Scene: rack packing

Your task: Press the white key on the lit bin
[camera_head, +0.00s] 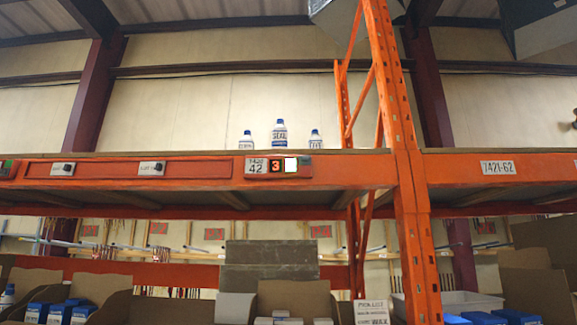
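A small pick module (278,167) is fixed to the front of the orange shelf beam, left of the upright post. It carries a label (256,167) that reads about "7420 42", a red-lit digit "3" (276,166) and a bright white key (291,165) just right of the digit. A small green patch shows at its right end. Nothing touches the key. Neither of my grippers is in view.
Several white bottles with blue caps (279,133) stand on the shelf above the module. An orange upright post (403,160) rises to the right. Below are cardboard bins (295,297) with boxes, a pick list sign (372,312) and a white tote (450,301).

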